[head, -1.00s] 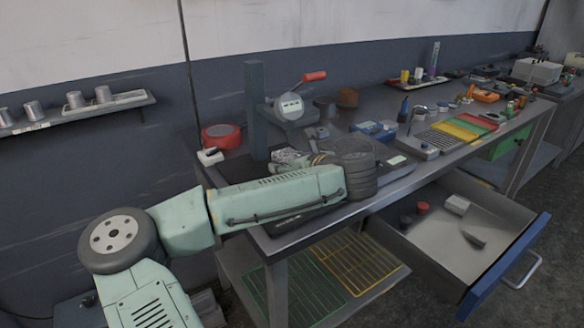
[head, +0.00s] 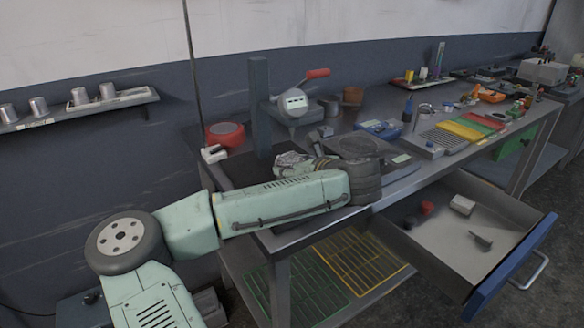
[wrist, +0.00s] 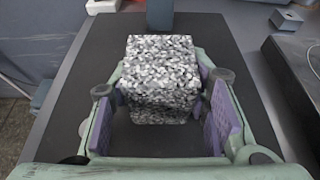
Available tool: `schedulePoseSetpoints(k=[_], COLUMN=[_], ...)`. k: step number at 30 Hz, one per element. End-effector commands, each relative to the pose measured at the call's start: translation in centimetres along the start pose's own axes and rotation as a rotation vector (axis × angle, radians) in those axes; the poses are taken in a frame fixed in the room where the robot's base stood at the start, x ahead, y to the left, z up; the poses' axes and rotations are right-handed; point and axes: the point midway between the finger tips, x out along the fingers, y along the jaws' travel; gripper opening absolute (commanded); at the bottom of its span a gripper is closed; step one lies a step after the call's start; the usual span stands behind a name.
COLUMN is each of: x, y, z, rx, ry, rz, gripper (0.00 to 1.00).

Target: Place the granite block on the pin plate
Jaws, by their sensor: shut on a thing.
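The granite block (wrist: 160,75), speckled black, white and grey, sits between the purple finger pads of my gripper (wrist: 165,112) in the wrist view. My gripper is shut on it, above or at a dark flat mat (wrist: 115,48); I cannot tell whether the block touches the mat. In the head view a small part of the speckled block (head: 291,159) shows beyond my forearm, and my arm hides most of the gripper.
A dark upright post (head: 259,105) stands just behind the block. A red-handled device (head: 293,104) and a red round container (head: 224,134) are close by. A flat dark unit with a round top (head: 357,146) is to the right. An open drawer (head: 470,235) juts out in front.

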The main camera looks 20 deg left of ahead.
Motion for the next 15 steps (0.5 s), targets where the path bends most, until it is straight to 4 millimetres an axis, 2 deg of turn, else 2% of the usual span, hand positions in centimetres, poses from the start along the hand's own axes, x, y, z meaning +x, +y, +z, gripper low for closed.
schedulePoseSetpoints(k=[11, 12, 15], x=[0.04, 0.04, 0.05], y=[-0.01, -0.01, -0.01], z=[-0.08, -0.08, -0.1], rx=[-0.001, -0.001, -0.001], ry=[-0.002, -0.002, -0.002], rz=[0.0, 0.0, 0.0], gripper=[0.0, 0.45, 0.52])
